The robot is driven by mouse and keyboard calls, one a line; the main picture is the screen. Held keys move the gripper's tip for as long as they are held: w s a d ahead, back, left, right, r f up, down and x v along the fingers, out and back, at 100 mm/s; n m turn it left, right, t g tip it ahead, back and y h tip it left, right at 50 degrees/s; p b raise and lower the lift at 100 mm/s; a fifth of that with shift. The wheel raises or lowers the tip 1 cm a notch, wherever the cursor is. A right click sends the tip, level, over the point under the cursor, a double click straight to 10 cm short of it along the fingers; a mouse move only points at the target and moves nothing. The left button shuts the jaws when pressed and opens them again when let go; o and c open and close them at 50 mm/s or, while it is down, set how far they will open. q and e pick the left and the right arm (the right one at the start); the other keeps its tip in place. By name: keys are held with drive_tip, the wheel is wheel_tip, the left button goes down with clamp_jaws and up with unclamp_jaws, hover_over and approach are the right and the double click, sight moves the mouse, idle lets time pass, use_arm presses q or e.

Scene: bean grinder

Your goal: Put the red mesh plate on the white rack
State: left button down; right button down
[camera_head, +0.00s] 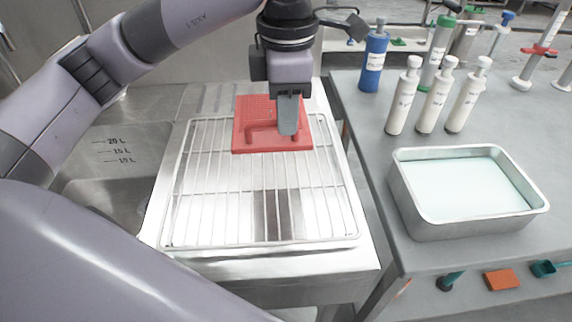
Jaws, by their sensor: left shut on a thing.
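The red mesh plate (256,108) is at the far end of the rack in the head view, lying roughly flat with a raised red handle on top. My left gripper (288,122) points down at the plate and is shut on its handle. The fingers hide part of the handle. The white rack (215,200) is a wire grid on the metal counter. The plate overlaps the rack's far part; I cannot tell whether it touches the wires. My right gripper is not in view.
A sink basin (105,195) lies left of the rack. On the grey table at right stand a metal tray (450,222) of pale liquid, several white bottles (437,98) and a blue bottle (373,62). The near part of the rack is clear.

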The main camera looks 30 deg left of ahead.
use_arm(q)
wheel_tip(320, 180, down, 10)
drive_tip(key=shift+f, duration=0.2)
idle(0.3)
drive_tip(key=c, duration=1.2)
unclamp_jaws()
wheel_tip(320, 180, up, 12)
drive_tip(key=shift+s+d+p, duration=0.15)
drive_tip(key=shift+p, duration=0.15)
